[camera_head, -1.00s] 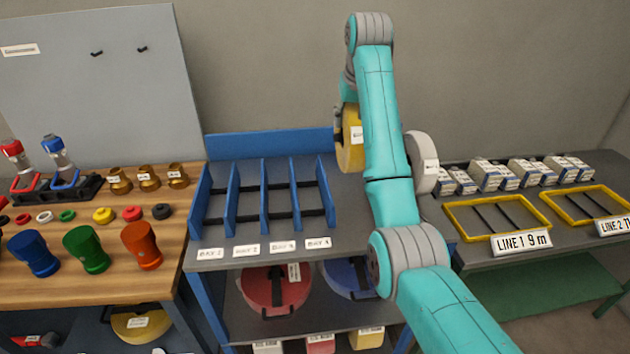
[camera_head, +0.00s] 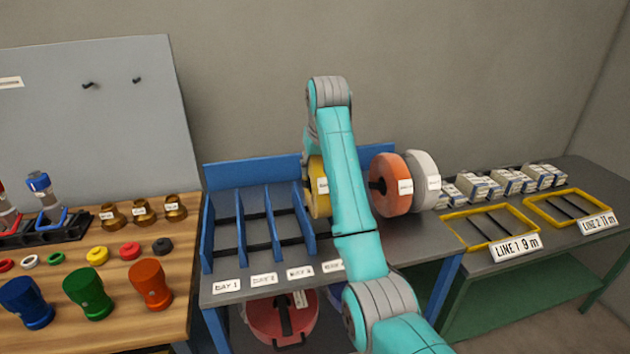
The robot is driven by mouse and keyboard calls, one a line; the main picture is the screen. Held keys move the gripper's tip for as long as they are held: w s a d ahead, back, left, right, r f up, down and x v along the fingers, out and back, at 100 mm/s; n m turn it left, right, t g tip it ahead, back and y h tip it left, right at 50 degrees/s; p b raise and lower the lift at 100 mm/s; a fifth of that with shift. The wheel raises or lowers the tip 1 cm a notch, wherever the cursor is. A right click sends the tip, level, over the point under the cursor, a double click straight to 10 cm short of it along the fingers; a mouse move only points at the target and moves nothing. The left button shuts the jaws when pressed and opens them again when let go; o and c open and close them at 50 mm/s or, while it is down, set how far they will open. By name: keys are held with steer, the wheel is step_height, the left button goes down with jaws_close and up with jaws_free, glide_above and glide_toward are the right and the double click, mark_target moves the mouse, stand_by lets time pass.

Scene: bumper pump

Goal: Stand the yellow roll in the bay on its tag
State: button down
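The yellow roll (camera_head: 317,203) is upright with a small white label, just right of the bays, its right side hidden behind my arm. My gripper is hidden behind my arm; the roll has shifted along with the arm, so it appears held, but the fingers do not show. The blue rack (camera_head: 208,230) has open-fronted bays split by blue dividers, with no roll seen in those to the left. White bay tags run along the front edge: BAY 1 (camera_head: 227,286), BAY 2 (camera_head: 264,279), one beside it (camera_head: 300,272), and a last one (camera_head: 333,266) partly behind my arm. The roll's label is too small to read.
An orange roll (camera_head: 388,190) and a white roll (camera_head: 427,178) stand side by side right of my arm. Left is a wooden bench (camera_head: 100,330) with cups and rings; right is a grey table with yellow frames (camera_head: 490,212). A red reel (camera_head: 270,325) sits below.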

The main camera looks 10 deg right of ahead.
steer(key=shift+f, duration=1.9)
steer(key=c, duration=0.6)
jaws_free()
steer(key=shift+d+f, duration=0.1)
